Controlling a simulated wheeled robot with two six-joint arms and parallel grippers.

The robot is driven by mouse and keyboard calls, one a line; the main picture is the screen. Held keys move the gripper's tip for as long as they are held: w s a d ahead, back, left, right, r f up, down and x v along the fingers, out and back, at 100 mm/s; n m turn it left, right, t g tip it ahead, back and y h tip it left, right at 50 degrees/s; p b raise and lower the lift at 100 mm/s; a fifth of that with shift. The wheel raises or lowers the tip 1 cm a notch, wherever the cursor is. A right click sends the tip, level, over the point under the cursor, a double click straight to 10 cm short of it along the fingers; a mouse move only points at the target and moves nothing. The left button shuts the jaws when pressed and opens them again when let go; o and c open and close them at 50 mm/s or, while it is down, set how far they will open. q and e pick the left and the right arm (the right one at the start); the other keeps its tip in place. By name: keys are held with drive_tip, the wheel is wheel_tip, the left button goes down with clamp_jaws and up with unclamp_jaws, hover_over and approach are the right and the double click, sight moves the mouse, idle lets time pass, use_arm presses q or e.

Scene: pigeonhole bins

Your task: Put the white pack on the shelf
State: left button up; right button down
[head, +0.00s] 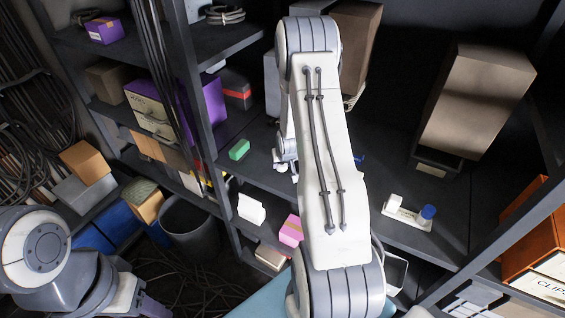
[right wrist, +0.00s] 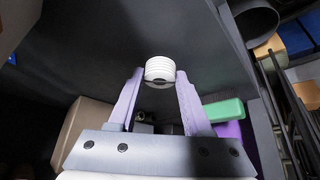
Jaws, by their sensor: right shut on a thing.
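The white pack (right wrist: 160,67), a small rounded, ribbed white thing, is between the fingertips of my right gripper (right wrist: 159,77) in the right wrist view. The fingers are shut on it. A dark shelf board (right wrist: 205,45) lies close behind it; I cannot tell whether the pack touches the board. In the head view my right arm covers most of this gripper and I cannot make out the pack. My left gripper (head: 150,306) shows only partly at the bottom left edge, far from the shelf, and its opening is hidden.
A green block (head: 239,150) lies left of my right arm on the dark shelf (head: 395,160). A brown box (head: 475,105) stands at the right. A white tray (head: 408,216) with a blue-capped item is near the front edge. A grey bin (head: 189,226) stands below.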

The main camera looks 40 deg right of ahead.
drive_tip(key=shift+f, duration=0.5)
drive_tip(key=shift+f+b, duration=0.4)
drive_tip(key=shift+b, duration=0.1)
drive_tip(key=c, duration=0.7)
unclamp_jaws()
drive_tip(key=shift+o, duration=0.5)
drive_tip(key=o, duration=0.5)
drive_tip(key=shift+r, duration=0.1)
